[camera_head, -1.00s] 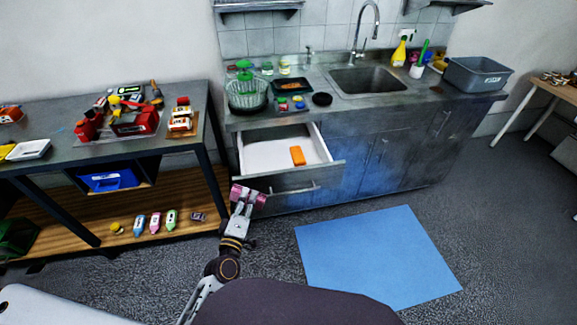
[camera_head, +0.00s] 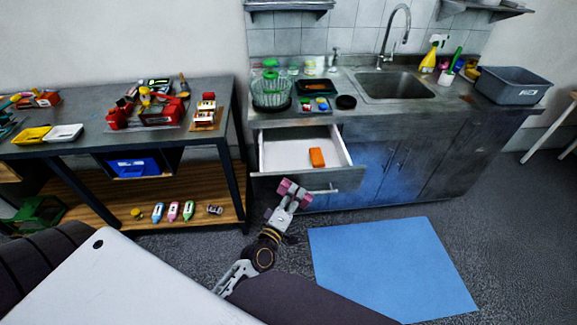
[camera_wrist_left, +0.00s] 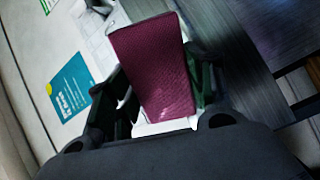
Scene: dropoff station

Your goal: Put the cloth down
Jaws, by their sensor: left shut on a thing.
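The cloth (camera_head: 286,186) is a small folded pink-maroon piece. My left gripper (camera_head: 293,196) is shut on it and holds it up in front of the open drawer (camera_head: 333,181), near its left front corner. In the left wrist view the maroon woven cloth (camera_wrist_left: 152,50) stands between the two dark fingers of my left gripper (camera_wrist_left: 158,88). It hides part of what lies behind it. My right gripper is not in view.
An orange block (camera_head: 316,157) lies in the drawer. The sink counter (camera_head: 370,115) holds a green dish basket (camera_head: 271,93) and a grey tub (camera_head: 512,86). A tool table (camera_head: 85,140) stands left. A blue mat (camera_head: 390,265) lies on the floor.

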